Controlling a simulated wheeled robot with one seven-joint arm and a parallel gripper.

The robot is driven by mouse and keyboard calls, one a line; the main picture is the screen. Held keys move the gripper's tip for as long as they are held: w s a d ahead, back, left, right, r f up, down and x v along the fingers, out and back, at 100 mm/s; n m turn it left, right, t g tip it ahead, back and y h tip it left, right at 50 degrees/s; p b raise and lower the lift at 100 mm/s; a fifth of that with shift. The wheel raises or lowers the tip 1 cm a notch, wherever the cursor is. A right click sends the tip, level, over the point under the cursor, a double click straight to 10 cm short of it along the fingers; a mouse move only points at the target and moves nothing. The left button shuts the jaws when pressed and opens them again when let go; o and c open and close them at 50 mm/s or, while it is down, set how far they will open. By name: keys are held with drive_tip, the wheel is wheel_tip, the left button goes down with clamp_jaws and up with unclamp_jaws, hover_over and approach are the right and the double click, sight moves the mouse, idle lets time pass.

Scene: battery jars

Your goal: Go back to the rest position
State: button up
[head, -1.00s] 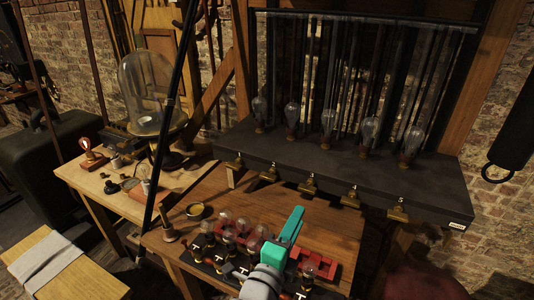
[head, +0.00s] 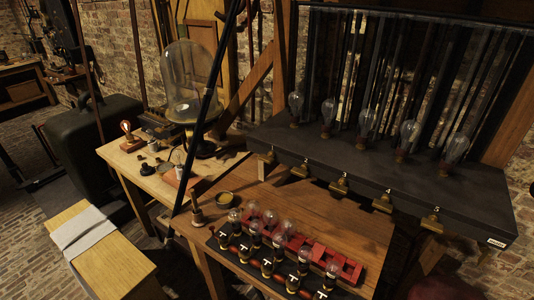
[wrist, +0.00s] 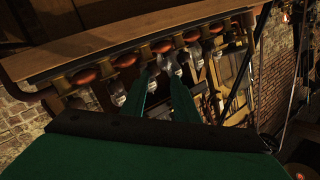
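My gripper (wrist: 160,84) shows in the wrist view as two green fingers with a gap between them. It is open, and I see nothing held in it. My gripper is not in the head view. The row of small glass bulbs (head: 276,241) in dark and brass holders stands on the wooden table at bottom centre of the head view. A red rack (head: 319,254) runs behind them.
A glass dome (head: 192,82) stands on the left bench. A dark shelf (head: 365,170) with several large bulbs and brass clips lies behind the table. A pale wooden bench (head: 110,262) is at lower left. A wooden bar (wrist: 130,42) with bulbs crosses the wrist view.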

drive_tip(key=s+a+f+n, duration=0.1)
drive_tip(key=s+a+n, duration=0.1)
drive_tip(key=s, duration=0.8)
drive_tip(key=s+a+f+n+y, duration=0.1)
drive_tip(key=s+n, duration=0.4)
drive_tip(key=s, duration=0.5)
drive_tip(key=shift+a+f+g+y, duration=0.3)
drive_tip(key=shift+a+f+g, duration=0.1)
drive_tip(key=shift+a+f, duration=0.2)
